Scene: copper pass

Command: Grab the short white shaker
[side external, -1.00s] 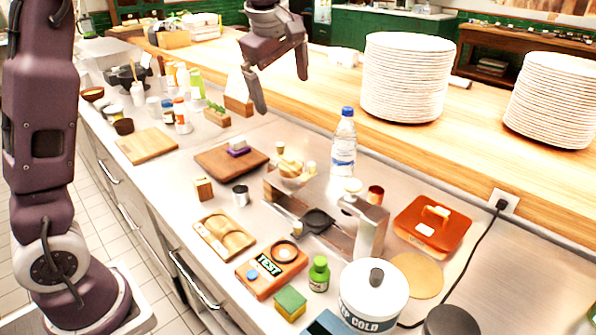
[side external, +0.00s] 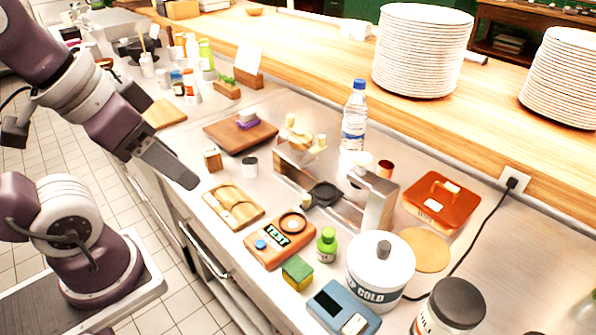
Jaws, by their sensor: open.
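My gripper (side external: 178,171) is at the left in the side view, above the counter's front edge. It is seen nearly edge-on, open, with nothing visible in it. A small short pale-grey container with a dark top (side external: 250,166) stands right of the fingertips, apart from them, beside a small wooden block. I cannot tell for certain which is the short white shaker.
A wooden board (side external: 214,131) with a purple-and-white item lies behind the pale container. A wooden tray (side external: 233,220) and an orange device (side external: 264,253) lie in front. A water bottle (side external: 353,125) stands behind a metal stand (side external: 378,205).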

